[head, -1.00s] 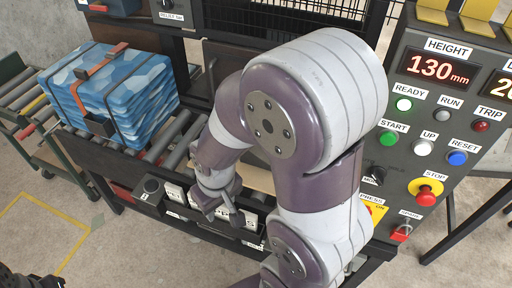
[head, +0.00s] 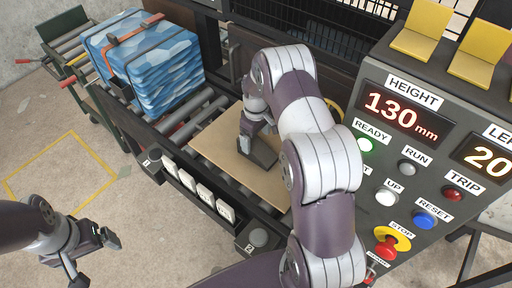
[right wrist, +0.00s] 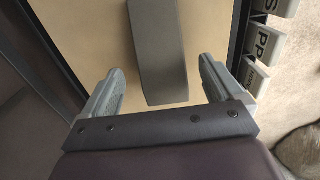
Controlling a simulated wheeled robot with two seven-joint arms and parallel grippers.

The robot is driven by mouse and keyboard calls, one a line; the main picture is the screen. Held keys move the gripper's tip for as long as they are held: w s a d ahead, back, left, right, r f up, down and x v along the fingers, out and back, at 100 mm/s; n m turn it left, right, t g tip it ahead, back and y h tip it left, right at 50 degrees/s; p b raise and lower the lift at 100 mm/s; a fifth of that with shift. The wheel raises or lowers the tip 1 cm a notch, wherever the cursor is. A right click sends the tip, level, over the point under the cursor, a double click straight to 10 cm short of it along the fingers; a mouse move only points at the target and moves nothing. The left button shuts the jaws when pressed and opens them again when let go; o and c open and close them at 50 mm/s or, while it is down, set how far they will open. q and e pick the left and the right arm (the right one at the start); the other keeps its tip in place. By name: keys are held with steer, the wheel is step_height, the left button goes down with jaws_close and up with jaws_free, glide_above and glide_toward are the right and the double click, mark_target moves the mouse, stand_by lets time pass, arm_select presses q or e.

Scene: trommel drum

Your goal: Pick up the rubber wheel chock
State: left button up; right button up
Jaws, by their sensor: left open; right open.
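The rubber wheel chock (right wrist: 158,45) is a dark grey block lying on a tan board (right wrist: 105,40) in the right wrist view. Its near end appears between the spread fingers of my right gripper (right wrist: 160,72), with a gap on each side. I cannot tell how far the fingertips are above the board. In the head view the chock (head: 264,156) shows as a dark shape on the board, partly hidden by my right gripper (head: 250,138). My left gripper (head: 93,256) is open and empty over the floor at the lower left.
A strapped blue patterned stack (head: 155,70) sits on the rollers (head: 190,120) left of the board. A control panel (head: 420,150) with buttons stands close to my right arm. Labelled white switches (head: 200,190) line the front rail.

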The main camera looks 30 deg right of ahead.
mark_target(255, 143)
steer(key=f, duration=0.3)
steer(key=f+p, duration=0.1)
steer(key=f, duration=0.2)
steer(key=shift+w+a+f, duration=0.1)
steer(key=shift+w, duration=0.1)
steer(key=shift+a, duration=0.1)
steer(key=c, duration=1.2)
steer(key=shift+c, duration=0.8)
